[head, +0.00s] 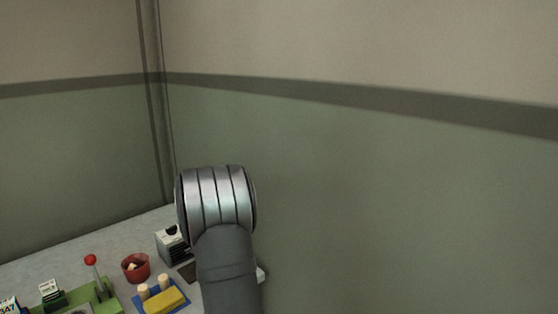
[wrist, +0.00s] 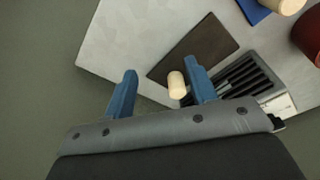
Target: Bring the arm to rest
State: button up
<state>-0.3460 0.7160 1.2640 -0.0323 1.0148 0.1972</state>
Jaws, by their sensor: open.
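My gripper (wrist: 161,70) shows in the wrist view with its two blue fingers spread apart. A pale cork stopper (wrist: 177,85) appears between the fingers, close to the right one, over the lower edge of a dark brown mat (wrist: 200,52). I cannot tell whether it touches the finger. In the head view my arm hides the gripper and that stopper. Two more pale stoppers (head: 144,291) (head: 163,281) stand on a blue mat (head: 178,303).
A grey box with a dark slotted top (wrist: 245,75) is right of the gripper; it also shows in the head view (head: 174,250). A yellow block (head: 165,300), a green board (head: 103,302) and a red-knobbed lever (head: 91,262) stand nearby. Walls rise behind the table (head: 100,248).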

jog(key=s+d+f+m, duration=0.1)
jog(key=s+d+f, duration=0.4)
jog(key=d+f, duration=0.3)
jog(key=s+d+f, duration=0.6)
jog(key=d+f, duration=0.2)
jog(key=d, duration=0.5)
jog(key=shift+s+f+m, duration=0.2)
jog(key=shift+m, duration=0.2)
jog(key=shift+o, duration=0.2)
